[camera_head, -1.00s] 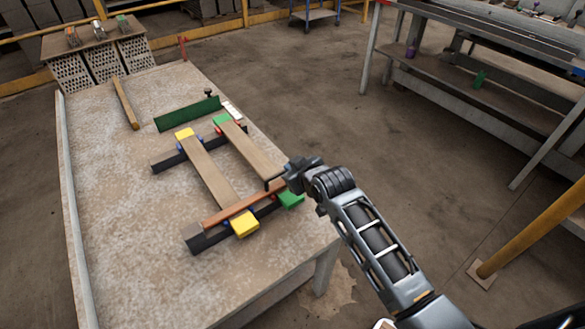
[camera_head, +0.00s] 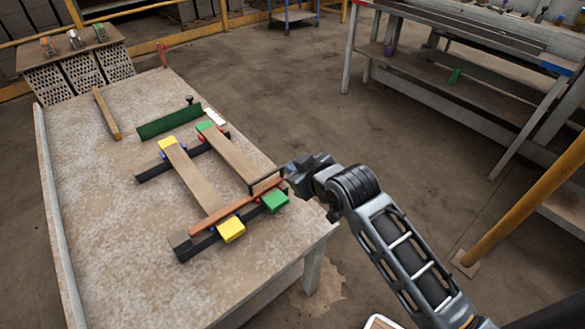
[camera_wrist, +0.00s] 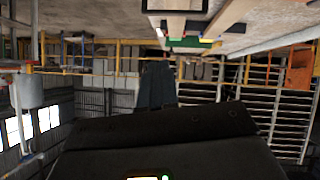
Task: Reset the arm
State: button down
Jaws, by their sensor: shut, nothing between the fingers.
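My gripper (camera_head: 254,188) is at the near right part of the table, just over the end of a wooden plank and the brown strip in the camera_head view. Its fingers are shut with nothing between them. My arm reaches in from the lower right. The fingers also show as a dark bracket at the top of the camera_wrist view (camera_wrist: 177,10), where the scene appears upside down. Whether the fingers touch the plank or strip cannot be told.
A worktable (camera_head: 110,235) holds two planks (camera_head: 195,180) on dark bars, with yellow blocks (camera_head: 231,229) and green blocks (camera_head: 274,201). A green board (camera_head: 170,121) and a loose wooden bar (camera_head: 107,113) lie farther back. Perforated bricks (camera_head: 83,72) stand beyond.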

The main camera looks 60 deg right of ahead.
dwell(0.4)
jog(key=s+a+r+n+t+y, duration=0.1)
jog(key=s+a+r+t+y, duration=0.1)
jog(key=s+a, duration=0.75)
jog(key=s+a+r+n+t+y, duration=0.15)
jog(key=s+a, duration=0.45)
jog(key=s, duration=0.6)
jog(key=s+a+r+y, duration=0.1)
jog(key=s+a+r, duration=0.3)
jog(key=s+r, duration=0.2)
jog(key=shift+s+r+m+t, duration=0.35)
jog(key=shift+s+r+m, duration=0.05)
jog(key=shift+s+m, duration=0.1)
